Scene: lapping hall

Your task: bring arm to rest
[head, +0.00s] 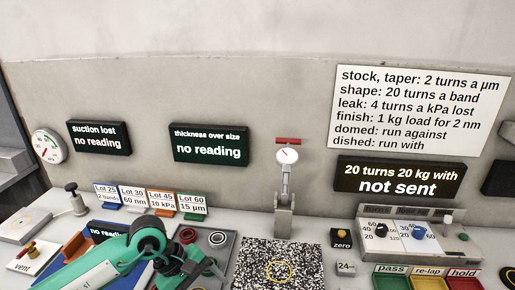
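My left arm (95,272), teal with black joints, comes in from the bottom left. My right arm and gripper are not in view.
A dial gauge (287,156) on a stand rises behind a speckled plate (279,265). Lot cards (162,202) stand at the left. A control box (420,234) and pass, re-lap and hold trays (428,284) are at the right. Part of the grey tray (222,262) shows beside my arm.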

